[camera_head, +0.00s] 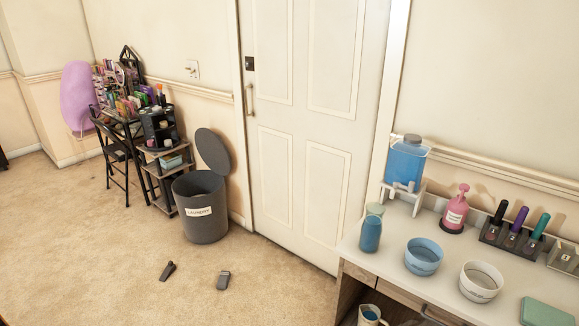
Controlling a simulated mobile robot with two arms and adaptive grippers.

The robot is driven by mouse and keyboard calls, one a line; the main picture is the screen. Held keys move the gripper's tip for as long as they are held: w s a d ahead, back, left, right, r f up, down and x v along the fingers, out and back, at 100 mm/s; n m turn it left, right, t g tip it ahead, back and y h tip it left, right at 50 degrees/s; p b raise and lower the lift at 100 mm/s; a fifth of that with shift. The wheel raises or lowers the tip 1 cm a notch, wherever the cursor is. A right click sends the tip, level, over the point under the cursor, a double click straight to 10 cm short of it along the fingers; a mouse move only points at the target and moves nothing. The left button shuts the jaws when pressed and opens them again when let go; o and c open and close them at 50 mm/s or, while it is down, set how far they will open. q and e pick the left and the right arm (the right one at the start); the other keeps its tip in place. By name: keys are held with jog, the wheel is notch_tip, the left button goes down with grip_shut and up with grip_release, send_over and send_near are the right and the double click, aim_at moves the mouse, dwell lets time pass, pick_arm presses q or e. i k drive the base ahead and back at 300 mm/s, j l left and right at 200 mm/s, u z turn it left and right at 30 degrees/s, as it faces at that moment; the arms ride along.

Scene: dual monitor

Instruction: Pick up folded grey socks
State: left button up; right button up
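Two small dark grey items lie apart on the beige carpet in front of the laundry bin. They look like the folded grey socks, but they are small and lack detail. The left grey item (168,270) is narrow and lies at a slant. The right grey item (222,281) is a bit wider, with a lighter patch near its lower end. Neither of my grippers shows in the head view.
A grey laundry bin (203,225) with its lid raised stands by the closed white door (308,120). A cluttered vanity (135,105) with a black chair (112,160) is at left. A white counter (400,215) with bottles and bowls fills the right. Carpet around the grey items is clear.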

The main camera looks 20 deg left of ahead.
aim_at(223, 283)
jog(key=i+j+u, duration=0.2)
jog(key=u, duration=0.25)
jog(key=i+u, duration=0.75)
jog(key=u, duration=0.15)
jog(key=i+l+u, duration=0.15)
jog(key=i+u, duration=0.3)
jog(key=k, duration=0.1)
